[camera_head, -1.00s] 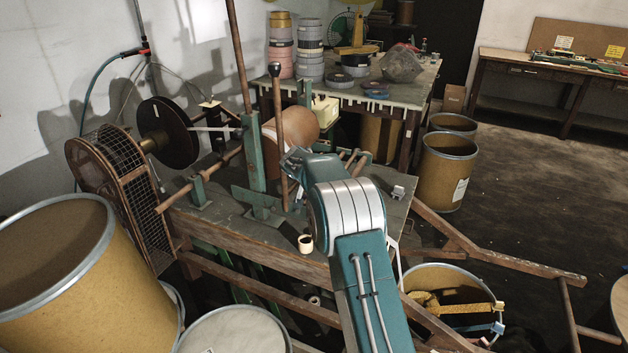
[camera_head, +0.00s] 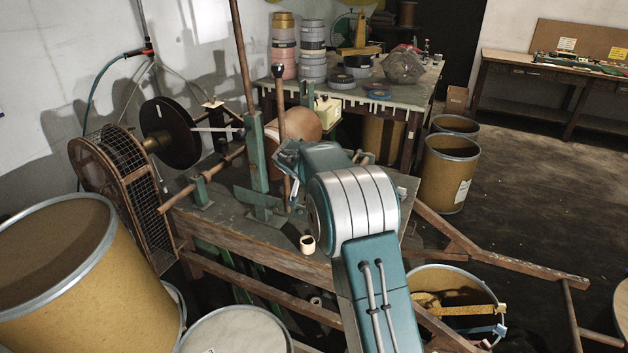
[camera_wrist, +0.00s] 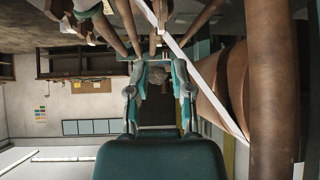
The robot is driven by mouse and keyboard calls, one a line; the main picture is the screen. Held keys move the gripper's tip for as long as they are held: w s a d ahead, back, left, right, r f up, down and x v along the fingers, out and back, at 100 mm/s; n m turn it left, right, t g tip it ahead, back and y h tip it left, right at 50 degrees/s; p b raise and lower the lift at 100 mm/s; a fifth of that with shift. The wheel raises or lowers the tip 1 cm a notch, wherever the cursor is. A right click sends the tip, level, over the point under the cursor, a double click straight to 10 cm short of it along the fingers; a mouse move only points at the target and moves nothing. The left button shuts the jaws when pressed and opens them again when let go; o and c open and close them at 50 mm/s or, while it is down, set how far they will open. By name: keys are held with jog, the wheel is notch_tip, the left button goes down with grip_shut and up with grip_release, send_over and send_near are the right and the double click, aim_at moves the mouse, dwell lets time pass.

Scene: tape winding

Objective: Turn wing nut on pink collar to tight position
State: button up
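My gripper (camera_wrist: 158,84) shows in the wrist view with its two teal fingers spread apart, and I see nothing clearly held between them. In the head view my arm reaches over the wooden winding bench (camera_head: 240,240), and its far end sits beside the upright wooden lever; the fingertips cannot be made out there. I cannot pick out the pink collar or its wing nut in either view; my arm hides part of the bench. A brown roll (camera_head: 294,128) stands behind my arm. It also seems to show right of the fingers in the wrist view (camera_wrist: 212,90).
A wooden lever (camera_head: 281,110) and a tall pole (camera_head: 241,55) rise close to my arm. A black disc (camera_head: 170,135) and mesh guard (camera_head: 120,180) stand left. In the wrist view a pale strip (camera_wrist: 200,78) crosses beside the right finger. A small cup (camera_head: 307,244) sits near the bench edge.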

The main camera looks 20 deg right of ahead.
jog(key=v, duration=0.5)
jog(key=shift+s+a+r, duration=0.1)
jog(key=shift+a, duration=0.1)
jog(key=shift+c, duration=0.9)
jog(key=shift+d, duration=0.15)
grip_shut()
jog(key=s+d+y, duration=0.1)
jog(key=d, duration=0.1)
jog(key=s+d+f+g+y, duration=0.1)
jog(key=d, duration=0.1)
jog(key=s+d+f+y, duration=0.1)
jog(key=d, duration=0.1)
jog(key=shift+s+d+f+g+y, duration=0.2)
jog(key=shift+s+g+y, duration=0.1)
jog(key=shift+g, duration=0.1)
jog(key=d+r+t+y, duration=0.2)
jog(key=d+y, duration=0.1)
jog(key=d, duration=0.1)
jog(key=w+a+f+n, duration=0.1)
jog(key=w+a+f, duration=0.3)
jog(key=w+f, duration=0.3)
jog(key=shift+w+f+y, duration=0.3)
